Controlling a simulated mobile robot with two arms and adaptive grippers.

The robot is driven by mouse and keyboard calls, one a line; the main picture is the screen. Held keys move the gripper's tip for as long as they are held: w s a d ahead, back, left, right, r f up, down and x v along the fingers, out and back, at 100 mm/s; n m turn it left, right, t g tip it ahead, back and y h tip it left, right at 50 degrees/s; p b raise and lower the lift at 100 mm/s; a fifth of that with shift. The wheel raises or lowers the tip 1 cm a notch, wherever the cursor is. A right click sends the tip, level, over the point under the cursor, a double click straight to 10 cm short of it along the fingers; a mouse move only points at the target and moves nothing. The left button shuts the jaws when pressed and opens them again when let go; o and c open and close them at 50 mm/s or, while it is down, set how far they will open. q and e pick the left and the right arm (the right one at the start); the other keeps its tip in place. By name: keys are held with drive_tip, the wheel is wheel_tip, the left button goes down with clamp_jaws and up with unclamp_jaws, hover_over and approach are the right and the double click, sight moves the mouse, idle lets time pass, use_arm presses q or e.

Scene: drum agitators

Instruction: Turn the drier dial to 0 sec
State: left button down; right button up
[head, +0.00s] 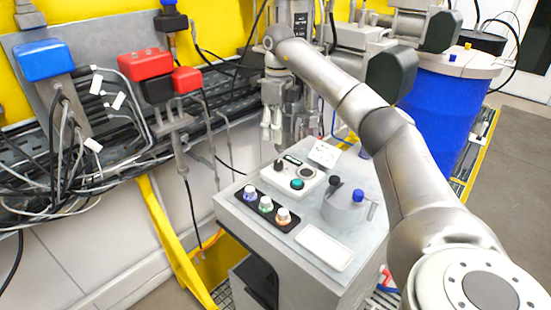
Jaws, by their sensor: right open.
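A white control box (308,184) sits on the grey cabinet top, with a black knob (280,165), a small dark display and a green button (297,184). A black strip in front of it carries three capped dials: blue (250,192), green (266,204) and orange (283,216). I cannot read any markings, so which one is the drier dial is unclear. My right gripper (272,132) is open and points down behind the control box, apart from the dials as far as I can tell. My left gripper is not in view.
The cabinet top (230,205) also holds a grey round fixture (343,207) with black and blue knobs, a white plate (325,248) and a small label card (323,153). Cables and a dark rack (110,170) line the wall at left. A blue drum (440,110) stands at right.

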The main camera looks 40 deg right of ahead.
sight(278, 162)
wheel_tip(278, 162, down, 9)
drive_tip(key=shift+s+d+f+p, duration=0.1)
drive_tip(key=shift+p, duration=1.15)
drive_tip(key=shift+f, duration=0.7)
clamp_jaws()
